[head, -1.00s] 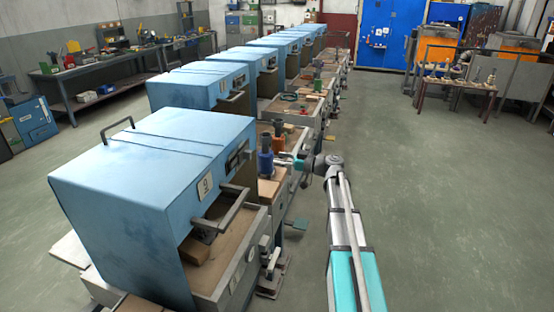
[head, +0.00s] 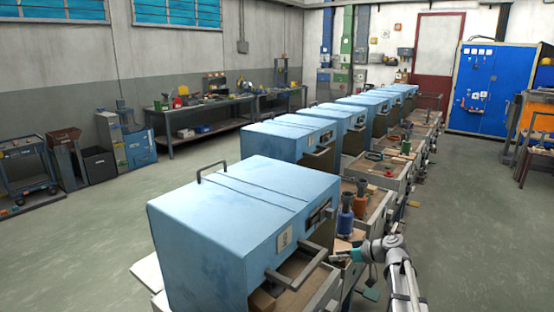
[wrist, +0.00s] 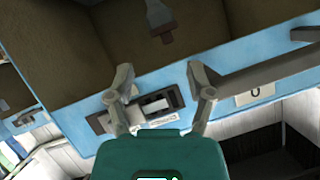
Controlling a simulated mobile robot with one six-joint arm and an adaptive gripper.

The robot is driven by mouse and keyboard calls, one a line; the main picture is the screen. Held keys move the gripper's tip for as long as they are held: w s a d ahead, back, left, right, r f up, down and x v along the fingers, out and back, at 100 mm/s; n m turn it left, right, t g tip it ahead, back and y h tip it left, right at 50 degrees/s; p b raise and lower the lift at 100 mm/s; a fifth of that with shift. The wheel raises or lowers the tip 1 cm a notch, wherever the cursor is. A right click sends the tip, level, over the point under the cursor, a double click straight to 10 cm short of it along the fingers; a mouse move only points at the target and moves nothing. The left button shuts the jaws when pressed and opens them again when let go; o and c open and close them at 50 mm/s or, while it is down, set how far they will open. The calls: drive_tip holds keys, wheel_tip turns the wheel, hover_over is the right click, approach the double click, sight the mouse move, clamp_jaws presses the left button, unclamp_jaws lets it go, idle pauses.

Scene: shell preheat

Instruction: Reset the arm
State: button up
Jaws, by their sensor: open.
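My arm enters the head view at the lower right, bent at a grey joint (head: 385,246). My gripper (head: 342,256) points left from that joint, at the open front of the nearest blue furnace (head: 235,215). In the wrist view my gripper (wrist: 160,72) is open, its two grey fingers spread apart with nothing visible between them. Beyond the fingers the wrist view shows a tilted blue furnace panel (wrist: 75,100) with a black switch (wrist: 155,106) and a label. I cannot tell whether the fingers touch the panel.
A row of similar blue furnaces (head: 345,118) runs to the back. A blue tool (head: 346,215) and an orange one (head: 361,200) stand close to my gripper. A furnace handle (head: 300,268) juts out nearby. Open floor (head: 470,220) lies to the right.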

drive_tip(key=s+a+f+m+g+h, duration=0.1)
drive_tip(key=s+f+m+g+h, duration=0.1)
drive_tip(key=s, duration=0.5)
drive_tip(key=s+a+f+m+g+h, duration=0.1)
drive_tip(key=s+f+m+g+h, duration=0.1)
drive_tip(key=s, duration=0.5)
drive_tip(key=s+f+m+g+h+p, duration=0.1)
drive_tip(key=s+f+m+h, duration=0.3)
drive_tip(key=s+h, duration=0.3)
drive_tip(key=shift+a+f+g, duration=0.4)
drive_tip(key=shift+f, duration=0.25)
idle(1.8)
